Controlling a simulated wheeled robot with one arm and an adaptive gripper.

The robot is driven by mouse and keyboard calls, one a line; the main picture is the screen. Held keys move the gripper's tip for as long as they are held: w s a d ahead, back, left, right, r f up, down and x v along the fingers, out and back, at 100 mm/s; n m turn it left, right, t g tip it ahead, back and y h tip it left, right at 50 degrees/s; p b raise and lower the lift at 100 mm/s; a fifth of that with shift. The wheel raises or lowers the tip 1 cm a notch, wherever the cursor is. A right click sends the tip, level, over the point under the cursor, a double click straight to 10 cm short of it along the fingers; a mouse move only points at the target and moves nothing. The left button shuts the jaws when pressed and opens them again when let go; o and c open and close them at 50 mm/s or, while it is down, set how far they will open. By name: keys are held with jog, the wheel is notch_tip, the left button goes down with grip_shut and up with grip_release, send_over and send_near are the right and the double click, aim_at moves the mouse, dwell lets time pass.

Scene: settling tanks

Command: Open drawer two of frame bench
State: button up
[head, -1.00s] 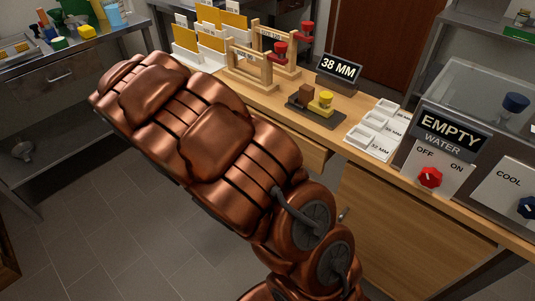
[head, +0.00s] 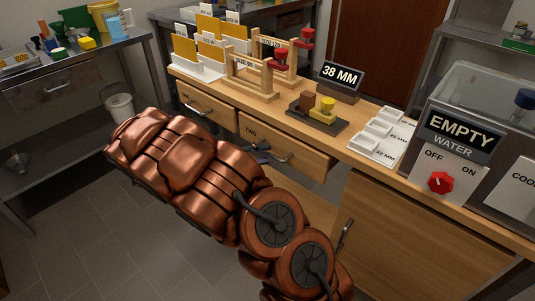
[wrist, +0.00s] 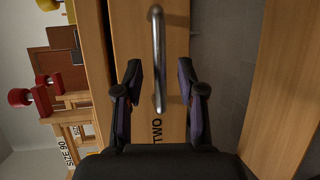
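Drawer two (head: 305,160) is in the front of the wooden frame bench, marked TWO, and looks shut. Its metal bar handle (head: 282,158) shows in the head view. In the wrist view the handle (wrist: 157,30) runs upright in the picture, in line with the gap between my fingers, against the drawer front (wrist: 175,118). My gripper (wrist: 159,68) is open, one finger on each side of the handle line, with gaps on both sides. In the head view my gripper (head: 258,149) is small and mostly hidden behind my arm, just in front of the drawer.
Drawer one (head: 213,112) is to the left, also shut. A cabinet door (head: 410,235) with an upright handle is on the right. Wooden frames (head: 262,65), a 38 MM sign (head: 340,75) and white trays (head: 382,135) stand on the bench top. The floor (head: 75,230) is clear at left.

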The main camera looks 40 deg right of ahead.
jog(key=shift+x, duration=1.15)
jog(key=shift+c, duration=0.3)
grip_shut()
